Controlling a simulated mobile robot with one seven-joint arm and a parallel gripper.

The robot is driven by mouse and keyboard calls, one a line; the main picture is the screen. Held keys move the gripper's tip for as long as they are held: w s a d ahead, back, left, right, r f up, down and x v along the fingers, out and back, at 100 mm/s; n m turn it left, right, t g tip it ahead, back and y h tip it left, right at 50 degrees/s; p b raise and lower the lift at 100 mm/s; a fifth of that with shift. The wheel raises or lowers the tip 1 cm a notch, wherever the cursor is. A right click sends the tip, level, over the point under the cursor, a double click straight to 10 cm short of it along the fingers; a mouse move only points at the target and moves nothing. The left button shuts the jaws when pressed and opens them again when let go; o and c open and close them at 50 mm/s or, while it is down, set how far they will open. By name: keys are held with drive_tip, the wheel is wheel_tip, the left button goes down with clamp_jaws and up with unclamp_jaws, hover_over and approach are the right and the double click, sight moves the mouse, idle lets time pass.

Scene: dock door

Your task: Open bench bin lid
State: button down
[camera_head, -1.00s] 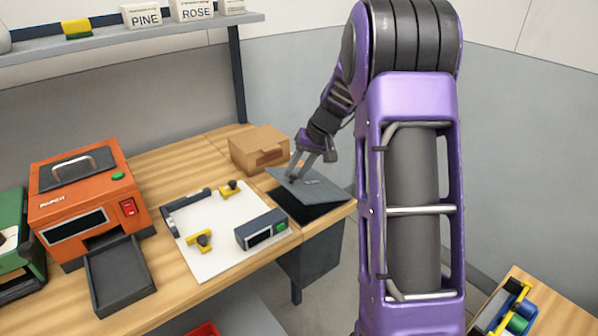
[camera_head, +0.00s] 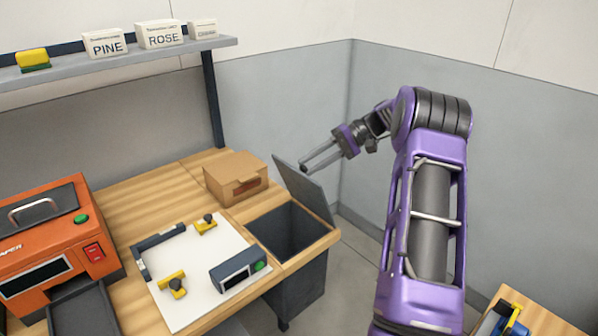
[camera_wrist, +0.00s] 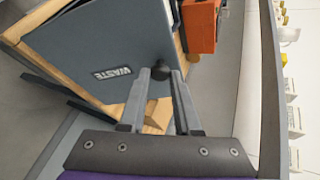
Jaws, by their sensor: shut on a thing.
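The bench bin (camera_head: 298,288) is set into the right end of the wooden bench, with its dark inside showing. Its grey lid (camera_head: 308,192) stands steeply raised at the bin's back-right edge. In the wrist view the lid (camera_wrist: 95,38) bears a "WASTE" label, and a dark round knob (camera_wrist: 160,73) sits by its edge between my fingertips. My gripper (camera_head: 305,166) is beside the upper part of the lid, shut on the knob; the fingers also show in the wrist view (camera_wrist: 160,76). The exact finger contact is small and partly hidden.
A cardboard box (camera_head: 236,176) stands just left of the lid. A white board (camera_head: 200,270) with yellow clamps and a dark device (camera_head: 237,270) lies left of the bin. An orange machine (camera_head: 50,235) is further left.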

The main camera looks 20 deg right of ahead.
drive_tip(key=shift+w+d+f+m+y, duration=0.15)
drive_tip(key=shift+w+d+y, duration=0.2)
drive_tip(key=shift+d+y, duration=0.45)
drive_tip(key=shift+w+d+f+m+y, duration=0.1)
drive_tip(key=shift+w+d+m+y, duration=0.2)
drive_tip(key=shift+d, duration=0.75)
drive_tip(key=shift+w+d+f+m+y, duration=0.1)
drive_tip(key=shift+w+d+y, duration=0.25)
drive_tip(key=shift+d+y, duration=0.5)
drive_tip(key=shift+d+g, duration=0.2)
drive_tip(key=shift+g, duration=0.1)
drive_tip(key=c, duration=0.6)
unclamp_jaws()
drive_tip(key=shift+a+r, duration=0.1)
drive_tip(key=shift+a, duration=0.05)
